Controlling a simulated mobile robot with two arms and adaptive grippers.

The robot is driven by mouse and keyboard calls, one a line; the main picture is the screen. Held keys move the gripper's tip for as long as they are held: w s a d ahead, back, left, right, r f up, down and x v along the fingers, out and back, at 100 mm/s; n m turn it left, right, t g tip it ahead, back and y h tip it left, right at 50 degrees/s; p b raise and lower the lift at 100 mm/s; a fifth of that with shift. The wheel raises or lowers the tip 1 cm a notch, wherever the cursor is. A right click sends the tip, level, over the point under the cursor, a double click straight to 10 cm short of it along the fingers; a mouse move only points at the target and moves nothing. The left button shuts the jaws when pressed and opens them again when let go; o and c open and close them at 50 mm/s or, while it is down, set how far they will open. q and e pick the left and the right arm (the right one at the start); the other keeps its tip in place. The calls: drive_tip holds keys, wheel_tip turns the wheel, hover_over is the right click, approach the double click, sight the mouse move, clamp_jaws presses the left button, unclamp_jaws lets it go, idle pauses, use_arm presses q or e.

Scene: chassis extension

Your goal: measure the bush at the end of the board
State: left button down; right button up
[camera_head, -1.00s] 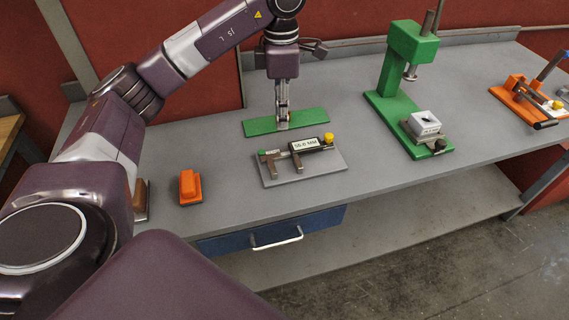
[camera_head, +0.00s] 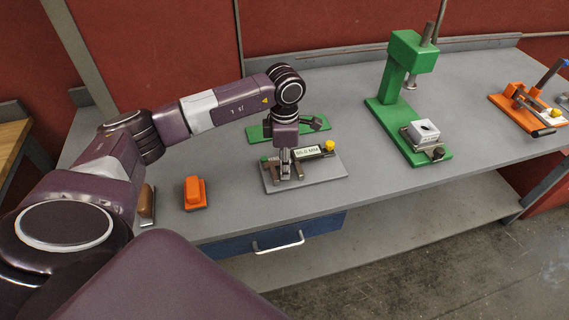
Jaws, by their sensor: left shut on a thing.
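The green board (camera_head: 262,133) lies flat toward the back of the bench. In front of it, on a grey plate (camera_head: 323,173), is a caliper-like gauge with a yellow knob, two brown jaws and a display (camera_head: 307,151) whose figures are too small to read surely. My left gripper (camera_head: 286,172) points down at the gauge's left part, in front of its jaws. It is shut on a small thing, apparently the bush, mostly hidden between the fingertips. I cannot tell whether it touches the jaws. My right gripper is out of view.
A green press (camera_head: 391,77) with a grey block (camera_head: 423,132) stands to the right. An orange clamp fixture (camera_head: 519,104) is at the far right. An orange block (camera_head: 194,191) and a brown-handled tool (camera_head: 147,202) lie at the left front. The bench between gauge and press is clear.

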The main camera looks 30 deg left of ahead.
use_arm(q)
drive_tip(key=shift+f, duration=0.15)
drive_tip(key=c, duration=1.7)
unclamp_jaws()
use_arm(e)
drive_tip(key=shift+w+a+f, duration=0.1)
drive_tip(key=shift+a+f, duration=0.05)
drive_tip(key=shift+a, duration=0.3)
